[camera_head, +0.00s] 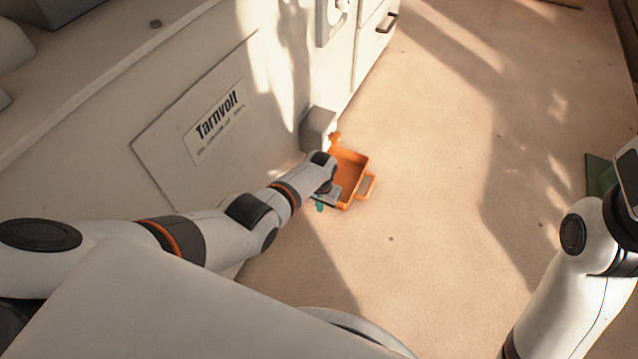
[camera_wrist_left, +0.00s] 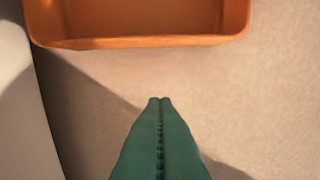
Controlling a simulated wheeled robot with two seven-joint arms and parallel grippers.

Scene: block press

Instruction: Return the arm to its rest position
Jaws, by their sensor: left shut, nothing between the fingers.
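My left arm (camera_head: 245,218) comes in from the left in the head view and reaches down toward the floor beside the white machine. My left gripper (camera_head: 321,204) is mostly hidden behind its own wrist there. In the left wrist view its green fingers (camera_wrist_left: 160,135) are pressed together with nothing between them. They point toward an orange tray (camera_wrist_left: 145,43), apart from its near edge. In the head view the orange tray (camera_head: 362,160) sits just beyond the left wrist. My right arm (camera_head: 575,270) stands at the right edge; its gripper is not in view.
The white machine with a "Tarnvolt" label (camera_head: 218,121) runs along the left. A grey block-like spout (camera_head: 318,128) juts from it above the tray. A drawer handle (camera_head: 387,23) is farther back. A green object (camera_head: 598,174) lies at the right edge. The middle floor is clear.

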